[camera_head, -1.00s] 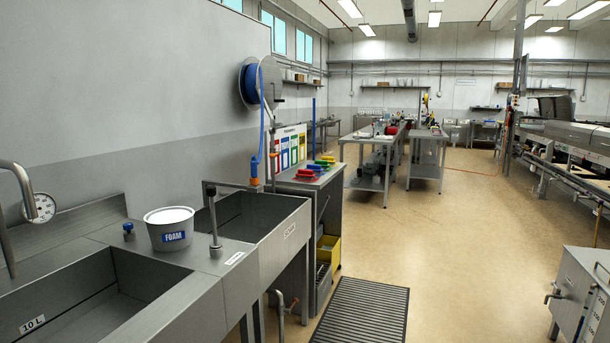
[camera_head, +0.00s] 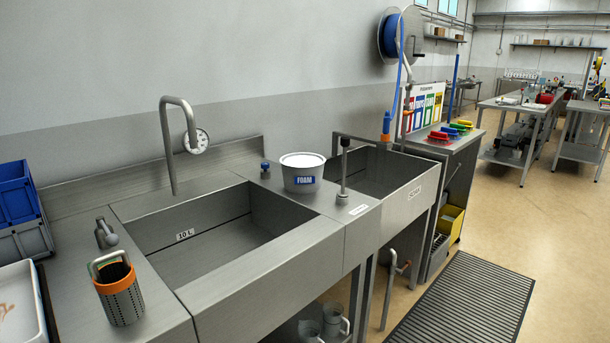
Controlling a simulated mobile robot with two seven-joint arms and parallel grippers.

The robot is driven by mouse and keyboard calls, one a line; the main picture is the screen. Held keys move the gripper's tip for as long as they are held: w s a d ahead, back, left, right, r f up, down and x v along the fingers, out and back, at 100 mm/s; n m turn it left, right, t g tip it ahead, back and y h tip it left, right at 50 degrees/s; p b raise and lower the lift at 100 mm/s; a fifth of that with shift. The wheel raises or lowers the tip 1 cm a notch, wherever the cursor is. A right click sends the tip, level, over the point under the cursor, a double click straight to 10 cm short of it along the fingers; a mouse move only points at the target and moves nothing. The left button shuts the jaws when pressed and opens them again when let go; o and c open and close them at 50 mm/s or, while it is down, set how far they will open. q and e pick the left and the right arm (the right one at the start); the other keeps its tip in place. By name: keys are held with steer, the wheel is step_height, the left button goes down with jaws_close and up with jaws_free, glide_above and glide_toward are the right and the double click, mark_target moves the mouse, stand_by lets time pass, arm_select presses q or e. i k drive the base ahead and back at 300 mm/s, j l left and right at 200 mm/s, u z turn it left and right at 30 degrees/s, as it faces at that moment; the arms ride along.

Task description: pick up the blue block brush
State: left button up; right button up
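Several coloured block brushes lie in a row on top of the grey cabinet (camera_head: 448,147) beyond the sinks, in the right half of the head view. The blue block brush (camera_head: 449,131) lies between the red brush (camera_head: 438,136) and the green brush (camera_head: 459,127). It is small and far off, so its details are hard to tell. Neither of my grippers shows in the view, and nothing is seen touching the brushes.
A steel sink unit (camera_head: 270,257) with a tap (camera_head: 178,140) runs along the wall before the cabinet. A foam tub (camera_head: 302,174) stands between the basins. A perforated basket (camera_head: 118,288) stands at left. A dark floor grate (camera_head: 465,300) lies before clear floor.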

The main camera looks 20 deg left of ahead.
mark_target(451, 132)
steer(key=i+l+z, duration=0.35)
steer(key=i, duration=0.35)
steer(key=i+z, duration=0.3)
steer(key=i, duration=3.2)
steer(key=i+l+u, duration=0.1)
steer(key=i+u, duration=0.3)
steer(key=i, duration=0.15)
steer(key=i+l+u, duration=0.35)
steer(key=i, duration=0.15)
steer(key=i+l+u, duration=0.2)
steer(key=u, duration=0.2)
steer(key=i+l+u, duration=0.55)
steer(key=l+u, duration=0.2)
steer(key=i+l+u, duration=0.15)
steer(key=l+u, duration=0.25)
